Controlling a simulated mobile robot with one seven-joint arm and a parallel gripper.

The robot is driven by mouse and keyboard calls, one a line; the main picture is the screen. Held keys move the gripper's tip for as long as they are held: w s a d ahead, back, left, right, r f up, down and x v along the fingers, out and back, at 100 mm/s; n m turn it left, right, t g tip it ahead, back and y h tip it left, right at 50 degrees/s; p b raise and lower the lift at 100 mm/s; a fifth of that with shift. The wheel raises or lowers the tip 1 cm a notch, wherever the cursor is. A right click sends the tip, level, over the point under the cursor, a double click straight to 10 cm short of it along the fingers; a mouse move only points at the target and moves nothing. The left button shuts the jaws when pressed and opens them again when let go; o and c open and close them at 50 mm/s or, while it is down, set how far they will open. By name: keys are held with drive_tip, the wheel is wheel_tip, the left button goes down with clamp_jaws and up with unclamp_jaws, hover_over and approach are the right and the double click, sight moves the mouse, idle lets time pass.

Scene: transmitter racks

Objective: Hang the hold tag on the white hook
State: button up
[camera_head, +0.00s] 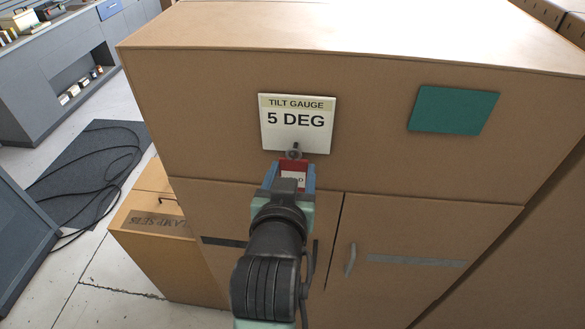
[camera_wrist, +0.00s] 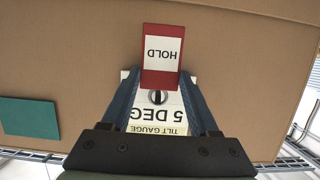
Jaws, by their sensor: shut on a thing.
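The hold tag (camera_head: 292,177) is a red card with a white panel; its word HOLD reads upside down in the wrist view (camera_wrist: 161,55). My gripper (camera_head: 291,171) is shut on it, one blue finger at each side edge, also in the wrist view (camera_wrist: 160,78). A white card marked TILT GAUGE 5 DEG (camera_head: 297,119) is on the front of the brown cabinet, just above the tag. A small grey round piece with a dark centre (camera_head: 293,153) shows at the card's lower edge. I cannot tell whether it is the hook or the tag's eyelet, or whether they touch.
A green panel (camera_head: 453,110) is on the cabinet front (camera_head: 375,165), to the right. Cabinet doors with a handle (camera_head: 351,260) lie below. A brown box (camera_head: 152,226) stands at the left. A dark mat (camera_head: 85,165) with a cable lies on the floor.

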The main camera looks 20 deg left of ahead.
drive_tip(key=shift+s+r, duration=0.1)
drive_tip(key=shift+s, duration=0.05)
drive_tip(key=shift+s+d+r+p, duration=0.15)
drive_tip(key=shift+s+r+p, duration=0.25)
drive_tip(key=shift+p, duration=0.2)
drive_tip(key=shift+f, duration=0.1)
drive_tip(key=shift+s+d, duration=0.25)
drive_tip(key=shift+s, duration=0.6)
drive_tip(key=shift+s+d, duration=0.25)
drive_tip(key=shift+s, duration=0.65)
drive_tip(key=shift+s+d, duration=0.25)
drive_tip(key=shift+s, duration=0.6)
